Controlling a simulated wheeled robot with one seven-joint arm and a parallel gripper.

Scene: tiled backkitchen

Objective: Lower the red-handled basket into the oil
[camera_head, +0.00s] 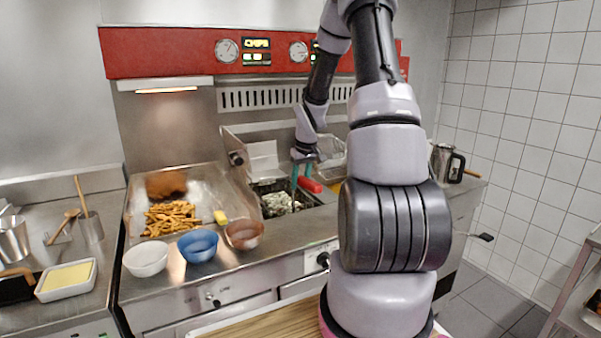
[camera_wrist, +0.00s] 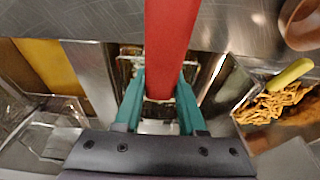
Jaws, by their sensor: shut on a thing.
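The red handle (camera_head: 311,185) shows at the fryer's front, just right of the left well. My gripper (camera_head: 303,168) is above the fryer with its green fingers pointing down. In the wrist view the red handle (camera_wrist: 170,45) runs between the two green fingers (camera_wrist: 160,105), which are shut on it. The basket under the handle is mostly hidden by my gripper. A pale, lumpy load (camera_head: 282,201) shows in the left well; I cannot tell whether it lies in the held basket. Yellow oil (camera_wrist: 50,65) shows in a well at the left of the wrist view.
A second wire basket (camera_wrist: 48,130) is beside the oil. Left of the fryer, a steel tray holds fries (camera_head: 171,218). A white bowl (camera_head: 146,257), a blue bowl (camera_head: 198,245) and a brown bowl (camera_head: 244,235) line its front. My arm hides the fryer's right part.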

